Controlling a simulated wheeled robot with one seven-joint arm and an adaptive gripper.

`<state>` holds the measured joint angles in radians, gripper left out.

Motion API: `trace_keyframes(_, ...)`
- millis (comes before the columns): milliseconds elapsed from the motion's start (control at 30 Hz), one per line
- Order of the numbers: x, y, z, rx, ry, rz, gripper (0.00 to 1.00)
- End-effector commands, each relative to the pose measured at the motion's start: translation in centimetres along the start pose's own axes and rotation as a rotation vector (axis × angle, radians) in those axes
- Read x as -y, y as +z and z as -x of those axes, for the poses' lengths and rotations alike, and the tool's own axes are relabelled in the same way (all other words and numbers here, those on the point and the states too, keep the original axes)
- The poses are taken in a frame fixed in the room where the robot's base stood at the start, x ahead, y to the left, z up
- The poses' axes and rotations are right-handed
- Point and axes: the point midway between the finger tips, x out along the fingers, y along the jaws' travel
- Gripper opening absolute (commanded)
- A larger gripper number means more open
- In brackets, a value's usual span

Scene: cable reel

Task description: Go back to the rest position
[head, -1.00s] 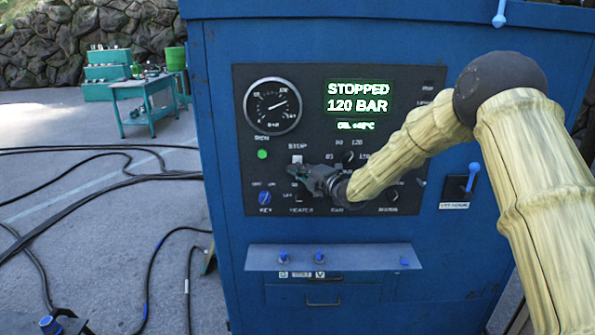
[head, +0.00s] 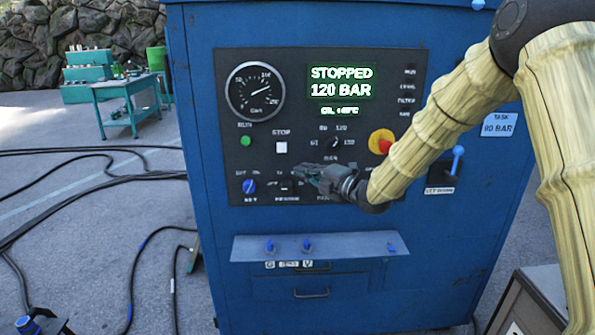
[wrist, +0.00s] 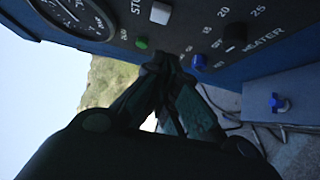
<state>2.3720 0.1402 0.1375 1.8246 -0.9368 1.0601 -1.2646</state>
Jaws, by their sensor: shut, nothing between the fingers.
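My gripper (head: 312,177) is in front of the lower part of the black control panel (head: 232,120) on the blue cabinet (head: 230,290). Its fingers point left and look closed and empty. The wrist view shows the dark fingers (wrist: 160,75) meeting at their tips, with the green lamp (wrist: 141,43), the white stop button (wrist: 160,13) and the blue key knob (wrist: 198,62) beyond them. I cannot tell the exact gap to the panel. The screen (head: 341,82) reads "STOPPED 120 BAR". My gripper and wrist hide part of the panel's bottom row.
A shelf (head: 350,246) with blue fittings juts out below the panel. A red and yellow button (head: 381,141) and a blue-handled lever (head: 457,160) are near my forearm. Black hoses (head: 90,180) lie on the floor at left. A green table (head: 125,92) stands behind.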

Motion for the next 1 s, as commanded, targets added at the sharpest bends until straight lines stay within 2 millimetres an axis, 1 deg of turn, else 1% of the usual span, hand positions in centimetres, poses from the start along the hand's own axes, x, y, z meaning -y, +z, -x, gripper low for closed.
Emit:
trace_keyframes(100, 0.0, 0.0, 0.3, 0.000, 0.000, 0.000, 0.00)
trace_keyframes(400, 0.1, 0.0, 0.4, 0.000, -0.001, -0.002, 0.00)
trace_keyframes(467, 0.5, -0.1, 0.5, 0.004, -0.006, -0.014, 0.00)
trace_keyframes(533, 1.9, -0.1, 0.8, 0.016, -0.024, -0.052, 0.00)
trace_keyframes(567, 2.8, -0.2, 1.0, 0.023, -0.035, -0.076, 0.00)
trace_keyframes(667, 7.1, -0.6, 2.1, 0.066, -0.090, -0.199, 0.00)
trace_keyframes(700, 9.2, -0.8, 2.7, 0.090, -0.118, -0.260, 0.00)
trace_keyframes(767, 12.5, -1.2, 3.9, 0.130, -0.159, -0.358, 0.00)
trace_keyframes(800, 14.7, -1.5, 4.8, 0.159, -0.188, -0.422, 0.00)
trace_keyframes(867, 17.8, -2.1, 6.1, 0.204, -0.228, -0.515, 0.00)
trace_keyframes(900, 19.9, -2.6, 7.1, 0.235, -0.254, -0.577, 0.00)
trace_keyframes(967, 22.9, -3.4, 8.7, 0.285, -0.295, -0.669, 0.00)
trace_keyframes(1000, 24.8, -3.9, 9.8, 0.319, -0.319, -0.729, 0.00)
